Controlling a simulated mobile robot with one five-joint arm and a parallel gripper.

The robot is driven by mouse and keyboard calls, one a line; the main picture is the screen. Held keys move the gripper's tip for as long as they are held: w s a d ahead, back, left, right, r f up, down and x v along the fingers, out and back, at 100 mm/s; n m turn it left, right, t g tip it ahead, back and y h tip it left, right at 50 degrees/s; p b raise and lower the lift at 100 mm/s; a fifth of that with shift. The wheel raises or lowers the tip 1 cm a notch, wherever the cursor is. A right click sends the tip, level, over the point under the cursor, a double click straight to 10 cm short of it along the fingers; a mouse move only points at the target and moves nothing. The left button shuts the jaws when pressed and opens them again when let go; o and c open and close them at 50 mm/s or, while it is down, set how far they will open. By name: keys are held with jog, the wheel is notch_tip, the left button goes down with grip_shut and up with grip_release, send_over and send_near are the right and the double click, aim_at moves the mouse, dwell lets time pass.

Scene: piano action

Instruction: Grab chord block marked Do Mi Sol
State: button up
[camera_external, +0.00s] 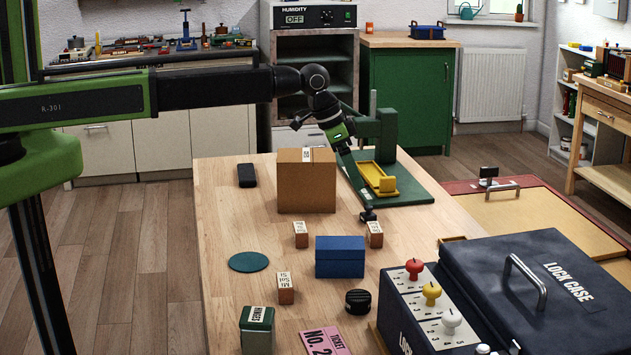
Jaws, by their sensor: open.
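Three small wooden blocks with white labels stand on the wooden table. The front block (285,295) has a label that seems to read Mi Sol Si. The labels of the left block (301,241) and the right block (376,240) are too small to read, so I cannot tell which is Do Mi Sol. My gripper (368,216) points down just above and slightly left of the right block. It is open, with nothing seen between its fingers. I cannot tell whether it touches that block.
A cardboard box (306,190) stands behind. A green stand with a yellow tray (378,180) is at the back right. The lock case (500,270) fills the front right.

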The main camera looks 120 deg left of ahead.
aim_at(374, 227)
jog(key=b+x, duration=1)
jog(key=x, duration=0.2)
jog(key=shift+d, duration=0.1)
jog(key=b+x, duration=0.5)
jog(key=shift+s+d+f+b, duration=0.1)
jog(key=shift+d+f+b, duration=0.05)
jog(key=shift+f+b, duration=0.15)
jog(key=shift+r, duration=0.25)
jog(key=shift+c, duration=0.6)
jog(key=c, duration=1.4)
jog(key=shift+o, duration=0.2)
jog(key=shift+r+p, duration=0.15)
jog(key=shift+p, duration=0.2)
